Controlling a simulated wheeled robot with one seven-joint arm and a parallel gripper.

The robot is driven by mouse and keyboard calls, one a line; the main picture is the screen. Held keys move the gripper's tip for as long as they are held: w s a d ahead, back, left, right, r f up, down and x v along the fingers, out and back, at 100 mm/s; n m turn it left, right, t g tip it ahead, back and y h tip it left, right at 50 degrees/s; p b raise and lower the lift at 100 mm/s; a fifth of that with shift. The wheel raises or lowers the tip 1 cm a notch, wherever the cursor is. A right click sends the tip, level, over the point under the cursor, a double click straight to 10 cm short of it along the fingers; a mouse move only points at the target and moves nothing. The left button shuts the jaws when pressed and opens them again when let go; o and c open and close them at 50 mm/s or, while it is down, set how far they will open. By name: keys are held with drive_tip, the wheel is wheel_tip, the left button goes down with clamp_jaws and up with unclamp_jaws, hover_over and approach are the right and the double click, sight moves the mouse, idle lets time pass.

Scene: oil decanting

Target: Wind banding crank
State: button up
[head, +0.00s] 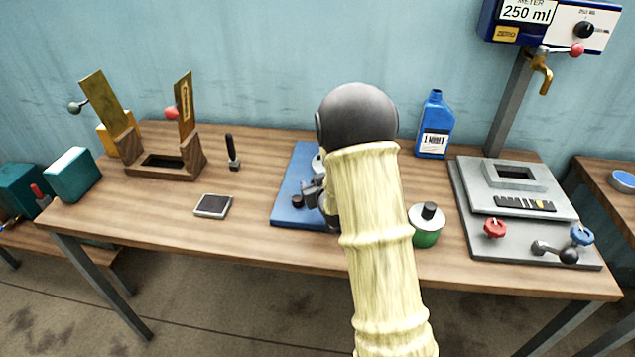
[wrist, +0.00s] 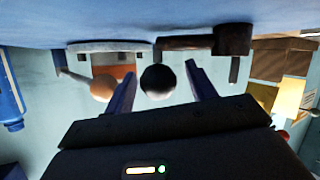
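The banding device stands on a blue base plate (head: 290,210) at the middle of the table, mostly hidden behind my arm in the head view. In the wrist view, which looks upside down, the blue plate (wrist: 100,20) runs along the top. A black ball knob (wrist: 157,83) shows between the fingers of my gripper (wrist: 162,68), with a gap at least on its right. I cannot tell whether a finger touches it. An orange-brown ball (wrist: 103,89) is left of the fingers and a dark arm with a black cylinder (wrist: 233,39) is to the right. Which part is the crank is unclear.
A green tin (head: 426,238) stands close right of my arm, with a blue bottle (head: 434,128) behind. The grey metering stand (head: 480,215) is further right. A wooden frame (head: 165,172), a black-handled tool (head: 233,155) and a dark pad (head: 213,206) are left.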

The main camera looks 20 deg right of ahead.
drive_tip(key=b+v, duration=0.1)
drive_tip(key=v, duration=1)
drive_tip(key=shift+s+r, duration=0.15)
drive_tip(key=shift+s, duration=0.15)
drive_tip(key=shift+s+b, duration=0.1)
drive_tip(key=shift+b, duration=0.7)
drive_tip(key=shift+s+b, duration=0.1)
drive_tip(key=shift+b, duration=0.8)
drive_tip(key=shift+b+v, duration=2.65)
drive_tip(key=shift+b, duration=0.1)
drive_tip(key=shift+c, duration=0.5)
